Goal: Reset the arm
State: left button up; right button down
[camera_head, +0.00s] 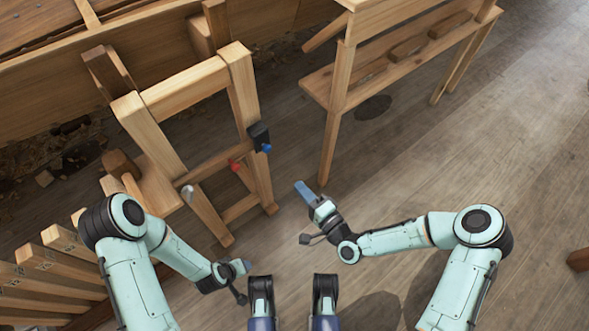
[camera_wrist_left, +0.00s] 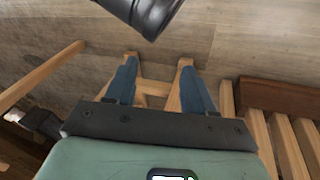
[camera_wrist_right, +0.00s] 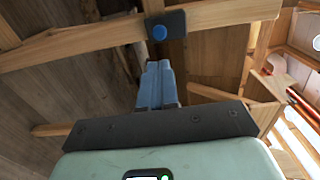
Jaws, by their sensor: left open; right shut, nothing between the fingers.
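My right gripper (camera_head: 304,190) is over the floor at the middle right of the head view, pointing up and left toward the wooden frame. Its blue fingers (camera_wrist_right: 160,85) are together with nothing between them in the right wrist view. My left gripper (camera_head: 240,267) is low in the head view, left of the middle. In the left wrist view its two blue fingers (camera_wrist_left: 158,85) are spread apart with nothing held. Both arms are bent at the elbow, and neither gripper visibly touches anything.
A wooden trestle frame (camera_head: 187,88) stands left of centre, carrying a black block with a blue knob (camera_head: 261,137) and a red-tipped piece (camera_head: 235,166). A wooden bench (camera_head: 400,66) stands at the upper right. Slanted boards (camera_head: 52,262) are at lower left. The plank floor (camera_head: 500,130) is open at right.

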jog(key=shift+s+d, duration=0.1)
